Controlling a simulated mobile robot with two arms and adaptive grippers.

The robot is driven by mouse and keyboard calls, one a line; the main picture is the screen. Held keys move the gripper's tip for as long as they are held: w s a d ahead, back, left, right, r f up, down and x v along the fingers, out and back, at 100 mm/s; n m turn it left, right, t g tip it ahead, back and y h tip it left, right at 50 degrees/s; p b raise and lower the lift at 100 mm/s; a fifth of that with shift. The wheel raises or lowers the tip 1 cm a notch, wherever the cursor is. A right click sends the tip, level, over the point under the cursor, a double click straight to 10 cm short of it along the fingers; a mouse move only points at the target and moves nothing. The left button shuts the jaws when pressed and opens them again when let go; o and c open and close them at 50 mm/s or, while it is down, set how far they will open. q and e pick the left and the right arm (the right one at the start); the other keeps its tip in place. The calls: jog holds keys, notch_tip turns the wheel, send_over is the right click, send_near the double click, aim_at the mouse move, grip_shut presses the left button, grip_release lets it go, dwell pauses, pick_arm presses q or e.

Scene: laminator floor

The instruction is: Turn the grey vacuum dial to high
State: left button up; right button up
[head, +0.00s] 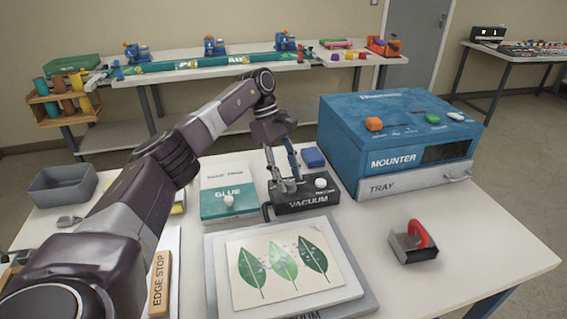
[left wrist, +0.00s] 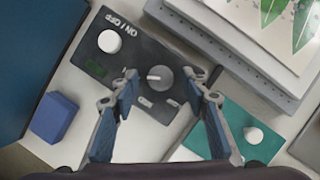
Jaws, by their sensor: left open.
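The black vacuum box (head: 308,200) stands on the table behind the leaf board; it also shows in the left wrist view (left wrist: 128,62). Its grey dial (left wrist: 160,79) has a white pointer mark and sits at the middle of the box. A white round knob (left wrist: 111,42) beside the ON / OFF lettering is on the same box. My left gripper (head: 284,183) points down over the box, open, and its fingers (left wrist: 165,90) stand on either side of the dial with gaps. In the head view the gripper hides the dial. My right gripper is not in view.
A blue block (head: 313,157) and the blue mounter (head: 400,140) stand behind and right of the vacuum box. The glue box (head: 228,180) is close on its left. The leaf board (head: 240,290) lies in front. A red-handled tool (head: 414,243) is at the right.

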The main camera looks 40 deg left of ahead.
pick_arm(q)
jog(key=v, duration=1.1)
jog(key=shift+r, duration=0.15)
jog(key=shift+s+a, duration=0.1)
jog(key=shift+a, duration=0.05)
